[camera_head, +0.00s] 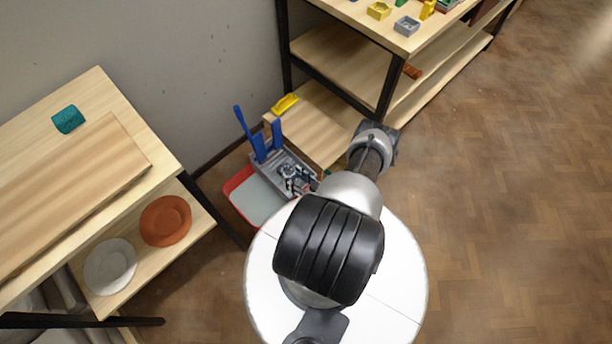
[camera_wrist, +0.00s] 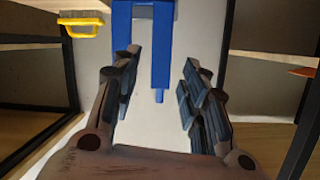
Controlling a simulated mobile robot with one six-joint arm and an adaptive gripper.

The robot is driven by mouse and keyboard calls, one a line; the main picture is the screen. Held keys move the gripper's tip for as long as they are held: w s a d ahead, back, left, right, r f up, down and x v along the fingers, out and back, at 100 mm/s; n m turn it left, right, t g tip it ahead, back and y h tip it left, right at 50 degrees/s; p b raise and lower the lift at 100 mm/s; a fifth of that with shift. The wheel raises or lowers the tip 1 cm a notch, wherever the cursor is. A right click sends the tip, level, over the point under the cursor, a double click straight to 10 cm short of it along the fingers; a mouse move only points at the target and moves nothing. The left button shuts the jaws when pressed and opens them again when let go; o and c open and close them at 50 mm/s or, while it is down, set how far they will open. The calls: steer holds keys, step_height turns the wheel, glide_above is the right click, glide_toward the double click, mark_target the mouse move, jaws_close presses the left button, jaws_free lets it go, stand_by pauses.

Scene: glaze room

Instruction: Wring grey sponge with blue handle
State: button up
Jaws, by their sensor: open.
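A grey wringer-like piece (camera_head: 296,160) with a blue handle (camera_head: 245,124) and blue upright parts (camera_head: 277,134) sits at the red-rimmed tub on the floor. Blue bars (camera_wrist: 163,45) also show in the wrist view, beyond my fingertips, hanging down in front of a pale surface. My gripper (camera_head: 293,180) reaches down over the grey piece. In the wrist view my gripper (camera_wrist: 160,75) is open, with nothing seen between its fingers and a blue bar showing beyond the gap. I cannot make out a separate grey sponge; my gripper hides part of the grey piece.
The red tub (camera_head: 229,187) holds a pale grey surface. A yellow-handled brush (camera_head: 285,104) lies on the low shelf (camera_head: 318,118) beside it. A wooden table (camera_head: 150,125) with a teal block (camera_head: 68,119) stands left. Floor at right is clear.

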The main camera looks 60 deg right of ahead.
steer(key=v, duration=1.1)
stand_by(0.3)
